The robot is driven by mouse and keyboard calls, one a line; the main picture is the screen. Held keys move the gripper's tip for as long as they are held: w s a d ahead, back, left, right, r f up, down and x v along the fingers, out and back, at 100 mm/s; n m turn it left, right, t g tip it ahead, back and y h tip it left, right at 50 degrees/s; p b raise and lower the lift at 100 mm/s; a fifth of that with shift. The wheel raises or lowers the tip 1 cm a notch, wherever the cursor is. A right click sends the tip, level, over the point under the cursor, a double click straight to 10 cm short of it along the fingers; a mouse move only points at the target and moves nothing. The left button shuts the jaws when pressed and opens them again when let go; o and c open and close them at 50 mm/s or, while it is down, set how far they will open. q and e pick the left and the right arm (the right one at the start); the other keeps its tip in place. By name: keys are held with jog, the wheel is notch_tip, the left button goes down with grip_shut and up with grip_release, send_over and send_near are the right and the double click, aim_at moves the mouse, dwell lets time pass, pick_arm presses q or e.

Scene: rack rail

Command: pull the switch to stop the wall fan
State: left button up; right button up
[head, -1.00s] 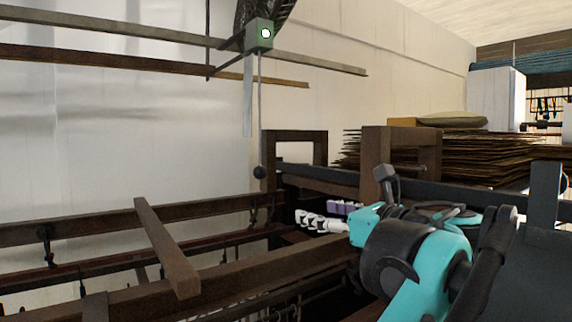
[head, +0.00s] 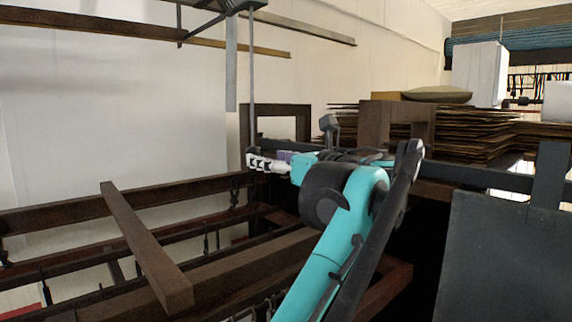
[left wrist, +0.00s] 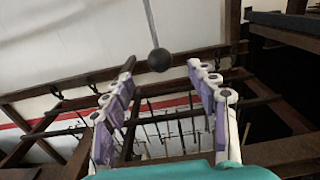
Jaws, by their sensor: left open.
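The pull switch is a thin grey cord (head: 252,75) hanging from a dark box (head: 243,5) cut off by the top edge of the head view. In the left wrist view the cord (left wrist: 150,20) ends in a dark ball (left wrist: 159,60). The ball appears between the tips of my open left gripper (left wrist: 161,70), seemingly at or just beyond them. In the head view my left gripper (head: 268,163) has white and purple fingers close to the cord's lower end, and the ball is hard to make out there. The fan is out of view. My right gripper is not in view.
Dark wooden beams (head: 148,245) and rails run below and left of my gripper. A wooden frame (head: 275,107) stands just behind the cord. Stacked brown sheets (head: 470,130) lie to the right. The pale wall (head: 110,100) at left is open space.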

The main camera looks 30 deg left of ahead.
aim_at(258, 153)
pick_arm(q)
jog(key=x, duration=0.1)
jog(key=p+x, duration=0.1)
jog(key=x, duration=0.2)
jog(key=shift+w+a+r, duration=0.1)
jog(key=shift+a+r, duration=0.15)
jog(key=shift+a, duration=0.05)
jog(key=shift+p+x, duration=0.35)
jog(key=shift+x, duration=0.95)
jog(key=shift+d+f, duration=0.15)
jog(key=shift+d, duration=0.1)
jog(key=shift+c, duration=0.3)
jog(key=c, duration=1.2)
